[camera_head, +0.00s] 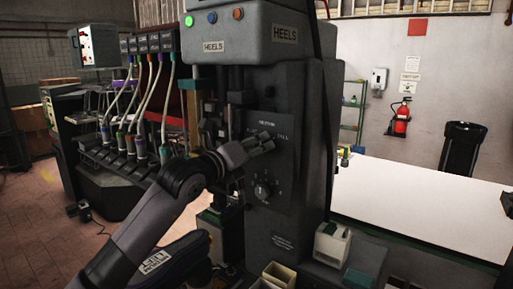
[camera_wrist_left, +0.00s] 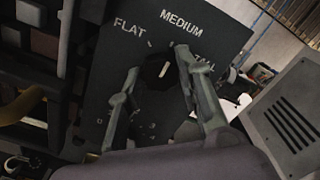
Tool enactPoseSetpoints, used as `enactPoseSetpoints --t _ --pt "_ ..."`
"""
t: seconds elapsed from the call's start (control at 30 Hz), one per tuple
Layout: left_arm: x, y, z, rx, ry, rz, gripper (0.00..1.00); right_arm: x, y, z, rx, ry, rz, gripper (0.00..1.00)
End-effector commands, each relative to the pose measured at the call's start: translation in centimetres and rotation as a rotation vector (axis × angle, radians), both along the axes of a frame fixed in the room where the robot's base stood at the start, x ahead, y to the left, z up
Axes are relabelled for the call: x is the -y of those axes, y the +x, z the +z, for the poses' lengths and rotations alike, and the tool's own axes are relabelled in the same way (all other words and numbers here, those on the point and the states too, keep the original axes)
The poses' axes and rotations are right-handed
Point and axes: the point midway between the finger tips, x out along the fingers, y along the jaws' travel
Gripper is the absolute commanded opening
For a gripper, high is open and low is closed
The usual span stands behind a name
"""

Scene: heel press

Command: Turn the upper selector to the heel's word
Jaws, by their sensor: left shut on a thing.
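The upper selector (camera_wrist_left: 158,72) is a dark round knob with a white mark on a dark panel in the left wrist view. FLAT, MEDIUM and a partly covered word ending in LL are printed around it. The white mark tilts up and slightly right, roughly toward MEDIUM. My left gripper (camera_wrist_left: 158,82) has one finger on each side of the knob and is shut on it. In the head view my left gripper (camera_head: 266,141) reaches the press panel (camera_head: 285,160) and hides the upper selector. I cannot make out the heel. My right gripper is not in view.
A lower selector (camera_head: 262,190) sits below on the same panel. The press (camera_head: 300,95) carries HEELS labels. Cream bins (camera_head: 331,243) stand at its foot. A white tabletop (camera_head: 410,205) lies to the right. Hoses (camera_head: 145,90) and another machine stand left.

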Motion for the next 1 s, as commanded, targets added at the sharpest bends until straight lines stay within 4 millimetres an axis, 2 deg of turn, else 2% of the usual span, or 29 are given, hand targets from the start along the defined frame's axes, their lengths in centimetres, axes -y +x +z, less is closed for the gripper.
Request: enactPoseSetpoints --t 0.17,0.47,1.0 --pt "0.0 0.0 -0.1 -0.001 0.001 0.002 0.04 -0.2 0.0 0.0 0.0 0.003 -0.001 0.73" --pt "0.0 0.0 -0.3 0.024 0.032 0.001 0.04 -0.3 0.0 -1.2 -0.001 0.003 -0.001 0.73" --pt "0.0 -0.1 -0.5 0.267 0.362 0.002 0.04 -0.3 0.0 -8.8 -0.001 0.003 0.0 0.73"
